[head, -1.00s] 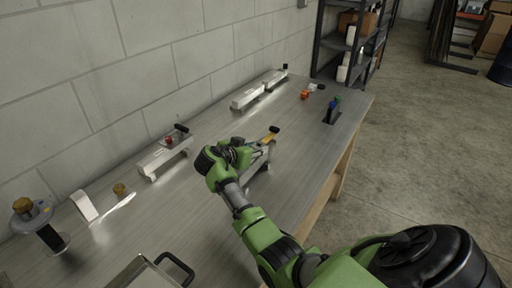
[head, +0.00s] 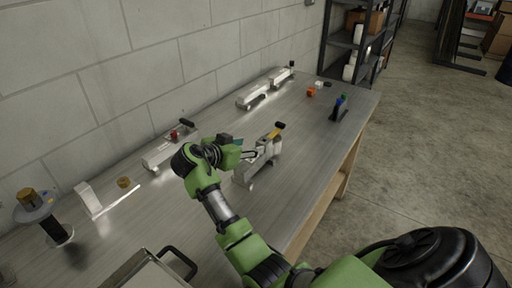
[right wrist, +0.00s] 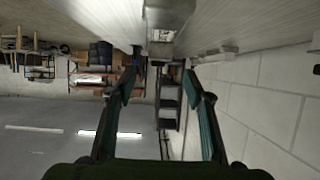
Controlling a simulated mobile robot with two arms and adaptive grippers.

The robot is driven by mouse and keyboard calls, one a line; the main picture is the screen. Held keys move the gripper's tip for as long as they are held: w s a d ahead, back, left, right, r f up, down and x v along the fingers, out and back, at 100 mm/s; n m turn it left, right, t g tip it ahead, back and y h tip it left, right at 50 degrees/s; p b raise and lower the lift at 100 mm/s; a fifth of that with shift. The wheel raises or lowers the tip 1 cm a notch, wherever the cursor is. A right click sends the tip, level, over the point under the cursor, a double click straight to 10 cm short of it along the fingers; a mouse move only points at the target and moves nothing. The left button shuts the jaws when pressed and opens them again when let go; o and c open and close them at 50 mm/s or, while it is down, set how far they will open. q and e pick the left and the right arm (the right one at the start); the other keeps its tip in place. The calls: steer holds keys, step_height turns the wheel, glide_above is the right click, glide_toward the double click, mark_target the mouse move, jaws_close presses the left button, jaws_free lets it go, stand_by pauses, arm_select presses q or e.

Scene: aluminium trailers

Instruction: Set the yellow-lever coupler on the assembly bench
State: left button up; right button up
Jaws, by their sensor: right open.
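The yellow-lever coupler (head: 262,158), a silver metal body with a yellow lever (head: 276,133) tipped in black, rests on the assembly bench (head: 205,228) near its middle. My right gripper (head: 243,149) is just left of the coupler, its fingers pointing toward it. In the right wrist view, my gripper (right wrist: 161,70) has its two teal-padded fingers spread. A silver block that looks like the coupler (right wrist: 168,14) shows beyond the fingertips at the top, with nothing held between them. The coupler's near left part is partly hidden by the gripper. My left gripper is not in view.
A red-marked coupler (head: 168,152) and two more couplers (head: 253,96) (head: 281,77) line the wall side. A green-and-blue-topped black holder (head: 339,107) stands near the right edge. A metal case (head: 150,276) is at the front; a round-topped stand (head: 38,210) is left.

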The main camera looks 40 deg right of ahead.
steer(key=shift+v, duration=1.45)
